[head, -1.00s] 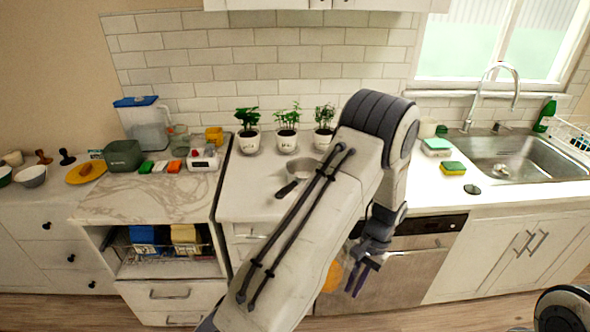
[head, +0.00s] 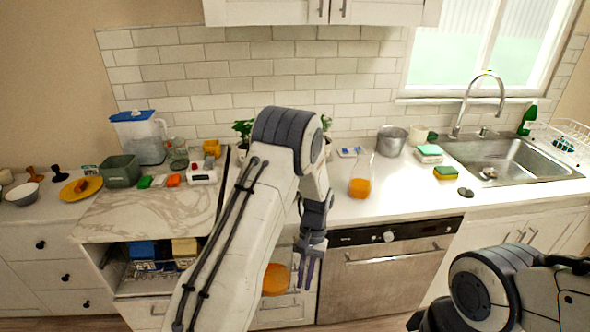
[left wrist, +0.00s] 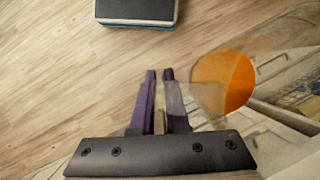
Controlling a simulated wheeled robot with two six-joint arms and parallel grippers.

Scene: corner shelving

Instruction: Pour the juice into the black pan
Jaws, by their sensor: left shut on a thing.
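My left gripper (head: 309,272) hangs low in front of the counter, shut on a clear vessel of orange juice (head: 276,280). In the left wrist view the purple fingers (left wrist: 160,78) are close together, with the clear vessel and its juice (left wrist: 224,82) to their right. The vessel looks tilted; its rim and clear walls are hard to make out. A second clear flask with orange juice (head: 360,186) stands upright on the counter right of my left arm. No black pan shows now; my left arm covers that part of the counter. My right gripper is out of view.
A metal pot (head: 391,141) stands at the back of the counter, left of the sink (head: 510,160). Sponges (head: 446,173) lie near the sink. A blue-lidded pitcher (head: 143,140) and a green bin (head: 121,171) stand at left. The counter front beside the flask is clear.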

